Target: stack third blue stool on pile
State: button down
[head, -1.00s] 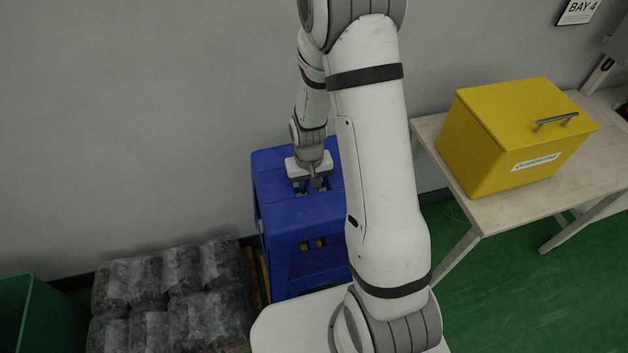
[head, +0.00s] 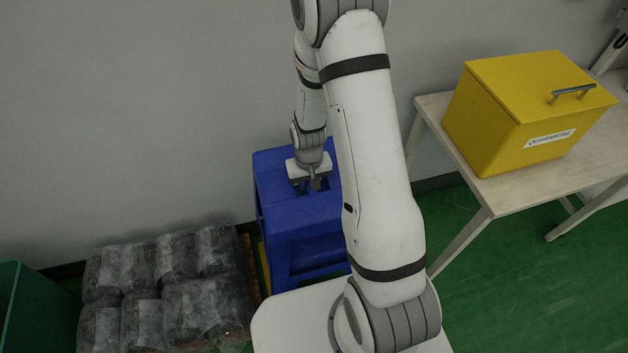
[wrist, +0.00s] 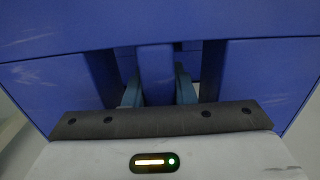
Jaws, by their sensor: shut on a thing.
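A blue stool (head: 285,220) stands upright, or is held upright, in the middle of the head view, in front of the grey wall. My gripper (head: 314,186) reaches down to its seat from above. In the wrist view, the two fingers of my gripper (wrist: 158,88) go into slots on either side of a narrow blue bar (wrist: 157,72) in the seat and are shut on it. My arm hides the stool's right side, and my white base hides its lower front. I cannot tell whether its feet touch the floor. No separate pile of stools can be made out.
Black wrapped bags (head: 165,285) lie on a wooden pallet at the lower left, beside a green bin (head: 30,310). A yellow quarantine box (head: 530,115) sits on a pale table (head: 500,200) at the right. Green floor (head: 500,285) is clear in front of the table.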

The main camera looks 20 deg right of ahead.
jog(key=shift+f+b, duration=6.05)
jog(key=shift+f, duration=1.65)
jog(key=c, duration=1.1)
grip_release()
jog(key=shift+r+p, duration=0.7)
jog(key=shift+r, duration=3.2)
jog(key=shift+t, duration=0.3)
jog(key=r+p, duration=0.1)
jog(key=r, duration=0.2)
jog(key=r+p, duration=0.1)
jog(key=r, duration=0.3)
jog(key=s+r+p, duration=0.1)
jog(key=r, duration=0.2)
jog(key=shift+d+r, duration=0.15)
jog(key=shift+r, duration=0.15)
jog(key=s+r+p, duration=0.3)
jog(key=s+r, duration=0.2)
jog(key=r, duration=0.4)
jog(key=s+r+t+p, duration=0.1)
jog(key=s+r+p, duration=0.2)
jog(key=r, duration=0.6)
jog(key=s+d+r+t+p, duration=0.1)
jog(key=s+r+p, duration=0.2)
jog(key=s+r, duration=0.3)
jog(key=shift+v, duration=2)
